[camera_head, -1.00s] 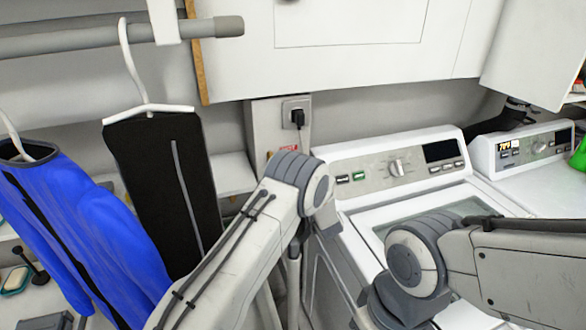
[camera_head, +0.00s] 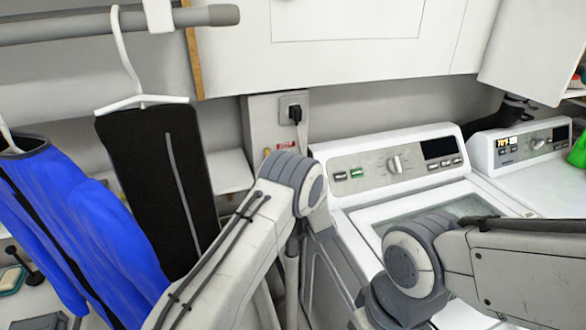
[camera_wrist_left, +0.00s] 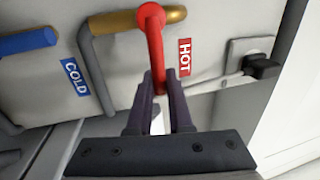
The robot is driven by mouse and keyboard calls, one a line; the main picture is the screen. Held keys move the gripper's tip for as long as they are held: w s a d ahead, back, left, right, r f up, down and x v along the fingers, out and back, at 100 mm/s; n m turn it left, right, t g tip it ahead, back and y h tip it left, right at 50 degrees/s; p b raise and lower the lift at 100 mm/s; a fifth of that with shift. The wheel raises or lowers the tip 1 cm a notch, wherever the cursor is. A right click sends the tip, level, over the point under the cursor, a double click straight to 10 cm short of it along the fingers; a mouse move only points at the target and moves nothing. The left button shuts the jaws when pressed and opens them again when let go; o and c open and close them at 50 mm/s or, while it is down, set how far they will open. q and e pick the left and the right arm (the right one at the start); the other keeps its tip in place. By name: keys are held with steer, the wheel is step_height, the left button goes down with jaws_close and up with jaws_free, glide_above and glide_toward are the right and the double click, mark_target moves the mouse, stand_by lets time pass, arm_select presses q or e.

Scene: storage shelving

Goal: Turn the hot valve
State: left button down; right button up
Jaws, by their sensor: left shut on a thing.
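The hot valve has a red lever handle (camera_wrist_left: 156,50) on a brass fitting (camera_wrist_left: 110,22), beside a red HOT label (camera_wrist_left: 185,57) on the wall panel. In the left wrist view the handle runs down from the fitting between my left gripper's dark fingers (camera_wrist_left: 158,88). My left gripper is shut on the handle. In the head view my left arm hides the gripper and most of the valve; the small red label (camera_head: 285,146) shows just above the arm. My right arm comes in from the right over the washer, but its gripper is out of view.
A blue valve handle (camera_wrist_left: 27,41) and COLD label (camera_wrist_left: 75,77) are left of the hot valve. A black plug in an outlet (camera_wrist_left: 258,66) is to the right. Hanging clothes (camera_head: 160,190) are left of my left arm. A washer (camera_head: 390,170) stands right.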

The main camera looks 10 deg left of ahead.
arm_select(q)
steer(key=shift+d+f, duration=0.1)
steer(key=shift+f, duration=0.05)
steer(key=c, duration=0.8)
jaws_free()
steer(key=shift+c, duration=0.2)
steer(key=b+v, duration=0.3)
steer(key=v, duration=0.7)
steer(key=shift+s, duration=0.25)
